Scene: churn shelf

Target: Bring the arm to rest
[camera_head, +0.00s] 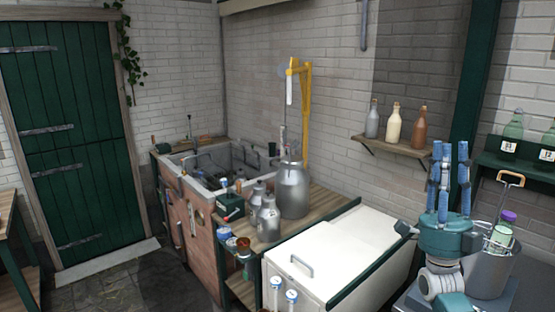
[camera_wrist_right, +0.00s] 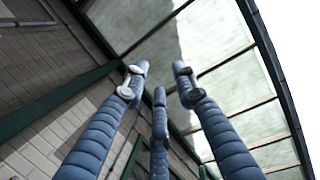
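My right gripper (camera_head: 450,152) is at the right of the head view, with its blue fingers pointing up. It is open and empty. In the right wrist view the fingertips (camera_wrist_right: 159,78) stand apart with nothing between them, against the roof and wall. The gripper's teal palm is in front of the brick wall, close to a metal bucket (camera_head: 489,275) on its right. My left gripper is not in view.
The bucket holds a green bottle (camera_head: 501,236) with a purple cap. A wall shelf (camera_head: 392,147) carries several bottles; a green shelf (camera_head: 515,168) is at right. A white chest (camera_head: 345,245) and a metal churn (camera_head: 293,190) stand left of the gripper. Space above the chest is clear.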

